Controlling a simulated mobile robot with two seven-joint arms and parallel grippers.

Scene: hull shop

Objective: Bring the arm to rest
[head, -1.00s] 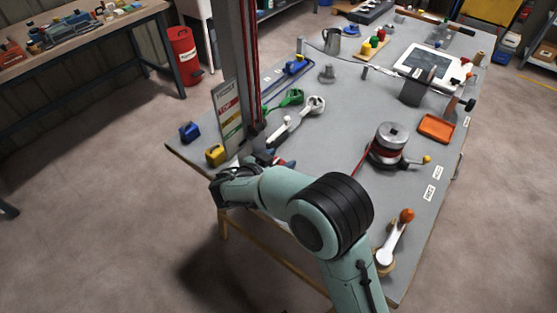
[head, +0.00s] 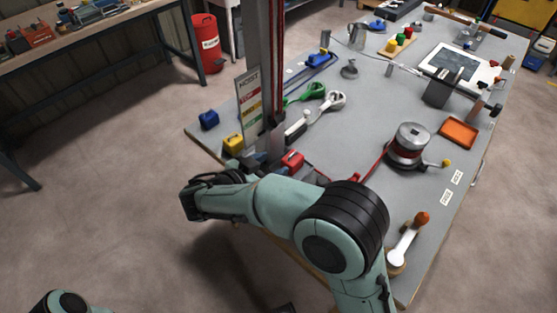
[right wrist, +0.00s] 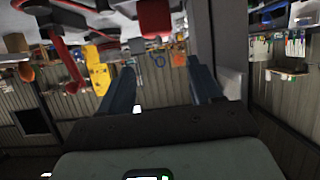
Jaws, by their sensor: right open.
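My right arm (head: 290,210) reaches from the bottom right of the head view, bends at a black joint and points left along the near edge of the workbench. Its dark wrist end (head: 200,202) is past the bench's corner side, over the floor in the picture. The fingers are hard to make out there. In the right wrist view my right gripper (right wrist: 162,88) shows two dark blue fingers, spread apart with nothing held between them. A mint-green part of my own body shows at the bottom left of the head view; my left gripper does not show.
The grey workbench (head: 350,110) holds a red block (head: 292,160), a yellow block (head: 233,144), a blue block (head: 209,119), a winch drum (head: 408,146) and an orange tray (head: 459,133). A hoist mast with a sign (head: 250,100) rises near my wrist.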

